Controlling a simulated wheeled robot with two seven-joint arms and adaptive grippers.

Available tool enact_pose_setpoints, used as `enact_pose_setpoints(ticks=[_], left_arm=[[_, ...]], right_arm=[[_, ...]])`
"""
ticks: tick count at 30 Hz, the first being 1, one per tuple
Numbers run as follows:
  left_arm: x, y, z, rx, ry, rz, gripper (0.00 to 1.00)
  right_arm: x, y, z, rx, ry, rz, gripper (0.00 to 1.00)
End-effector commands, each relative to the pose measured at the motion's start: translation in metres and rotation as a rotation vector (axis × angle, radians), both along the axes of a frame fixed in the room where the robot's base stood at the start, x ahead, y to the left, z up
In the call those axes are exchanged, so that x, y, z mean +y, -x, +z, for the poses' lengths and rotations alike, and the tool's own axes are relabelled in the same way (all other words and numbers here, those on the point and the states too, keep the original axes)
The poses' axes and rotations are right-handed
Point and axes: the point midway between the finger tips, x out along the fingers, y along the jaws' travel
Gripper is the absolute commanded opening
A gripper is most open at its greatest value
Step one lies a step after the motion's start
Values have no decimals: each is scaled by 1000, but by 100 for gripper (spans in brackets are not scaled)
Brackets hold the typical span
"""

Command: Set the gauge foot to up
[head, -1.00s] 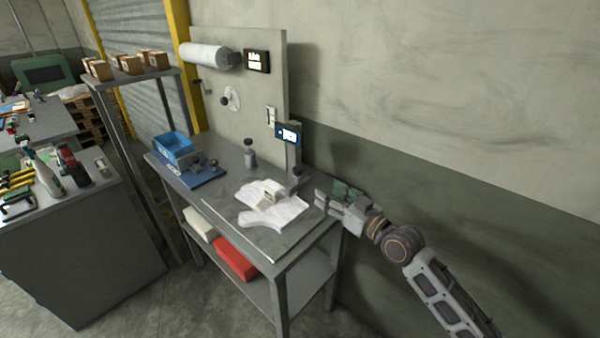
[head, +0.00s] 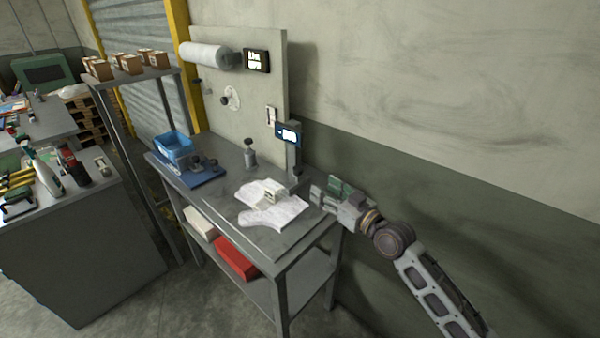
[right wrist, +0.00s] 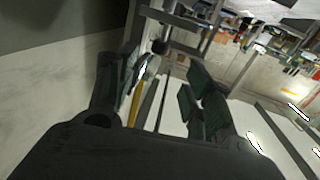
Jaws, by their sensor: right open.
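The gauge stands at the back right of the workbench (head: 222,205) in the head view, with a blue-edged lit display (head: 289,132) on top of a grey post (head: 293,163). Its foot is small and low by the post; I cannot tell its position. My right gripper (head: 314,194) is open, just right of the post's base and apart from it. In the right wrist view its two dark green fingers (right wrist: 165,88) are spread with nothing between them, and a dark round knob (right wrist: 160,46) shows beyond them. My left gripper is not in view.
A white glove-like sheet (head: 272,212) with a small pale block (head: 273,196) lies in front of the gauge. A dark-knobbed device (head: 250,156), a blue bin (head: 173,146) and a back panel (head: 262,90) stand farther left. The bench's front edge is clear.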

Motion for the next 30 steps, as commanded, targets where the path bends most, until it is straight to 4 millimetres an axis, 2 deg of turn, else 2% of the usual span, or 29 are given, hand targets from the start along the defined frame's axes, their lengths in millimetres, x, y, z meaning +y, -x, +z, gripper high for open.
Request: enact_pose_setpoints(ticks=[17,30], left_arm=[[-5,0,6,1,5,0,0],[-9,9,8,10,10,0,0]], right_arm=[[34,-47,1,0,-1,1,51],[60,-81,1,1,-1,1,51]])
